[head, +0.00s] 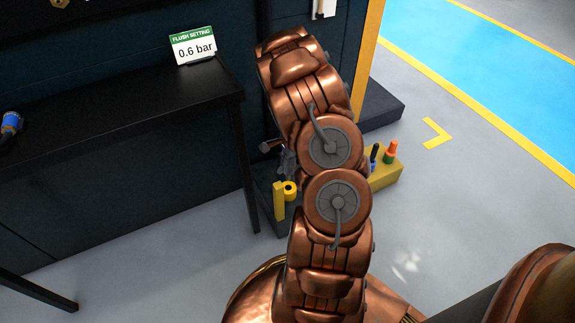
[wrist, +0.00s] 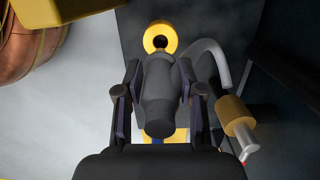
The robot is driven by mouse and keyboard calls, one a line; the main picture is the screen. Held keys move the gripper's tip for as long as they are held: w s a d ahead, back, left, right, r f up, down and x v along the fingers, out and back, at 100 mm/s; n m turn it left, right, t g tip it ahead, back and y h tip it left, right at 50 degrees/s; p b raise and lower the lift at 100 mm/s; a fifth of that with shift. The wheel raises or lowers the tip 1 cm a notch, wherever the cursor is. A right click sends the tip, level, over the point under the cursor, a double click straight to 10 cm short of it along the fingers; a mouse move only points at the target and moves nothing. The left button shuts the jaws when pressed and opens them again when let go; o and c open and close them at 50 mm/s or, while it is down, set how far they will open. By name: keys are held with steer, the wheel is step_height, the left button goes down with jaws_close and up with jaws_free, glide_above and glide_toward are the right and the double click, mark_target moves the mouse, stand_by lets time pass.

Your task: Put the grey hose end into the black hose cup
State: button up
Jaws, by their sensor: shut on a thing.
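In the wrist view, my gripper (wrist: 159,82) is shut on a dark grey, stepped hose end (wrist: 158,92), with a finger on either side. Just beyond it is a yellow ring (wrist: 162,36) with a dark opening. I cannot tell whether the held piece touches this ring. A light grey curved hose (wrist: 214,58) runs at the right beside a brass-coloured fitting (wrist: 236,116). In the head view my gripper (head: 286,162) is mostly hidden behind my copper arm, near the yellow ring (head: 291,190). I cannot make out a black hose cup for certain.
A black table (head: 120,105) stands at the left with a blue connector (head: 11,122) and a "0.6 bar" sign (head: 194,46). A yellow block (head: 386,178) holding coloured-handled items is right of my arm. The grey floor at the right is open.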

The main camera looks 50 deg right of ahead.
jaws_close()
steer(key=shift+r, duration=0.2)
steer(key=shift+r+p, duration=1.75)
steer(key=shift+r, duration=1.1)
